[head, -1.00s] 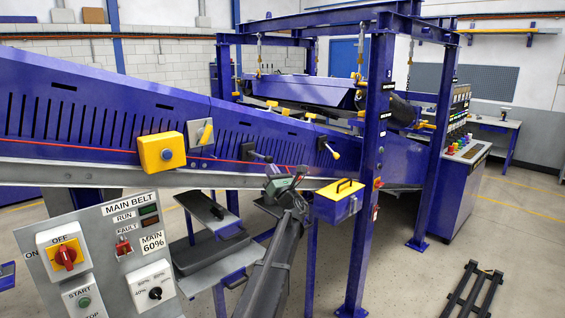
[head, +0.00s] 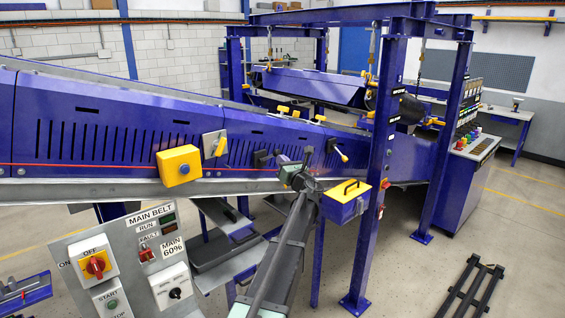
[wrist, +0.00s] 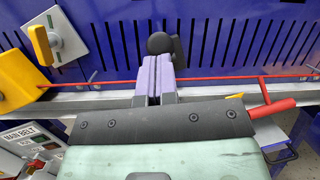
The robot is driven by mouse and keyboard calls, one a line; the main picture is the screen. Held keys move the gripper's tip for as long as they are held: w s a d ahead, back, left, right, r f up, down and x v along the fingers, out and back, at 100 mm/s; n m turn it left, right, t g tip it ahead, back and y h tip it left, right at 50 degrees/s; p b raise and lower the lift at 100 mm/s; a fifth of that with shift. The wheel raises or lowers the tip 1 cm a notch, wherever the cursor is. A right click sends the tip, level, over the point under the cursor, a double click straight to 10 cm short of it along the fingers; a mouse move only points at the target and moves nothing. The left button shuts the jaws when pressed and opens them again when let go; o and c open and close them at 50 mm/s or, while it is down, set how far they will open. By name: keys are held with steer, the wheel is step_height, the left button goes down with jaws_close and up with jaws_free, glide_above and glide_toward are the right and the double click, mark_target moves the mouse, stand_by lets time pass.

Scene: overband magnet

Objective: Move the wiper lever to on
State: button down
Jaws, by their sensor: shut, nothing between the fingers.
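My gripper (head: 303,178) is in front of the blue conveyor side panel in the head view. Its pale purple fingers (wrist: 158,78) are shut and empty in the wrist view. A black round-knobbed lever (wrist: 160,43) on a dark bracket shows just beyond the fingertips; I cannot tell if they touch it. No wiper label is readable, so I cannot be sure which lever is the wiper lever. Another yellow handle (head: 220,146) stands on a grey plate to the left.
A red handle (wrist: 272,107) with a red rod is close to the right of my gripper. A yellow box (head: 179,166) sticks out at left. A yellow-lidded blue box (head: 346,203) and a blue post (head: 374,190) stand at right. The control panel (head: 150,215) is at lower left.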

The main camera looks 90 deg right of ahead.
stand_by(0.3)
steer(key=b+v, duration=0.3)
steer(key=v, duration=1)
steer(key=shift+a+r, duration=0.2)
steer(key=shift+w, duration=0.1)
